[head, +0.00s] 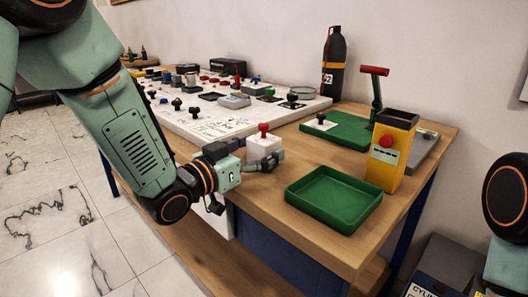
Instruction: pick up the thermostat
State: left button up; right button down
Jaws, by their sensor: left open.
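No object is clearly labelled as the thermostat. A white box with a red knob (264,146) stands on the wooden table, just beyond my left gripper, and could be it. A small grey device (233,101) on the white panel is another candidate; I cannot tell which. My left gripper (245,184) is open at the table's front edge. One finger reaches in front of the white box's lower part and the other hangs lower, off the edge. Whether the finger touches the box is unclear. My right gripper is out of view; only part of that arm shows.
The white panel (215,127) carries several knobs and switches. A green tray (334,199), a yellow box with a red button (390,151) and a green base with a red-handled lever (340,129) stand to the right. A dark bottle (334,65) stands behind. Bare wood (272,190) lies left of the tray.

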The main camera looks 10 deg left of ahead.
pick_arm(q)
jog(key=c, duration=1.4)
